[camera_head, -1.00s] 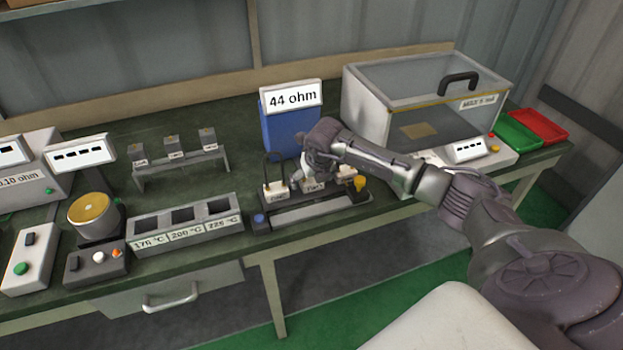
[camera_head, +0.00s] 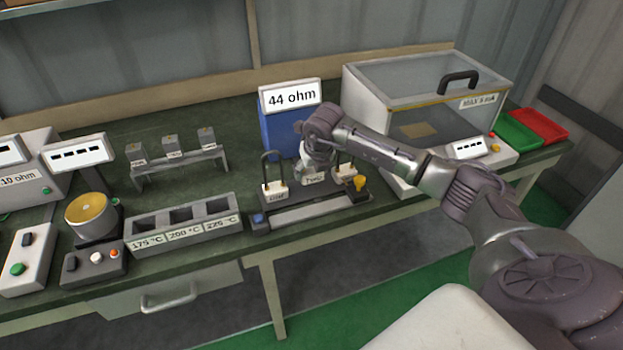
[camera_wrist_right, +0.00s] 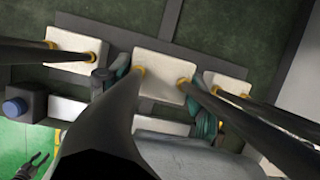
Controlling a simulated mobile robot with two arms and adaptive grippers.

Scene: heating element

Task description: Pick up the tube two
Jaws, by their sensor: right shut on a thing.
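Tube two, a dark tube in a white block with a label (camera_head: 314,177), is in the middle of the row of three. My right gripper (camera_head: 317,162) is shut on its block from above and hides part of it. In the right wrist view the middle block (camera_wrist_right: 163,62) sits between the teal finger pads (camera_wrist_right: 162,96). It looks larger than its neighbours and slightly raised over the dark holder (camera_head: 300,205). The left tube's block (camera_head: 274,190) and the right tube's block (camera_head: 346,170) stand in the holder. My left gripper (camera_wrist_right: 37,160) shows small and open over the green floor.
A blue box with a 44 ohm sign (camera_head: 291,97) stands behind the holder. A clear-lidded case (camera_head: 425,85) is to the right, with green (camera_head: 518,130) and red (camera_head: 541,124) trays beyond. A three-slot block (camera_head: 183,222) is left of the holder.

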